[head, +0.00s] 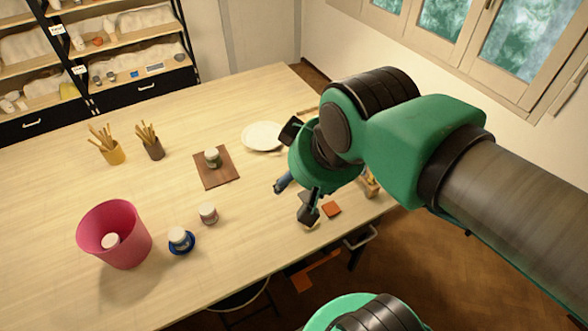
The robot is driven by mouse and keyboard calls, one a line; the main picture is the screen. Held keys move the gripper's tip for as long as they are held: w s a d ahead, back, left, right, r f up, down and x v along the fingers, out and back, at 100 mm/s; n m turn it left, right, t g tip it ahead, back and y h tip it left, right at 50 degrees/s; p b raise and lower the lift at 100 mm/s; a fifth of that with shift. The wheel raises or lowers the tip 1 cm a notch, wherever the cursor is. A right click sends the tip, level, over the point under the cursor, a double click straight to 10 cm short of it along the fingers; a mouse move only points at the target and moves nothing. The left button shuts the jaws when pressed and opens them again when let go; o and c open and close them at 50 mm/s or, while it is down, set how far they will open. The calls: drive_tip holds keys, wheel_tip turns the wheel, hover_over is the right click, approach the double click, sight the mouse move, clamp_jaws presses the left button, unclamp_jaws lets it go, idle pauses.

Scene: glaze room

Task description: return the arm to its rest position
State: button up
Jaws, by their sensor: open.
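My arm comes in from the right in the head view, green and dark grey, and reaches over the right end of the table. My gripper (300,172) hangs above the table's right part with its dark fingers spread apart. It is open, and I see nothing held between the fingers. Part of the gripper is hidden behind my own wrist.
Shelves stand behind.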

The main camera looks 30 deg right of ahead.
drive_tip(key=shift+f, duration=0.15)
wheel_tip(320, 180, down, 10)
drive_tip(key=b, duration=0.9)
drive_tip(key=shift+r+b, duration=0.25)
drive_tip(key=shift+b, duration=0.1)
drive_tip(key=shift+o, duration=0.5)
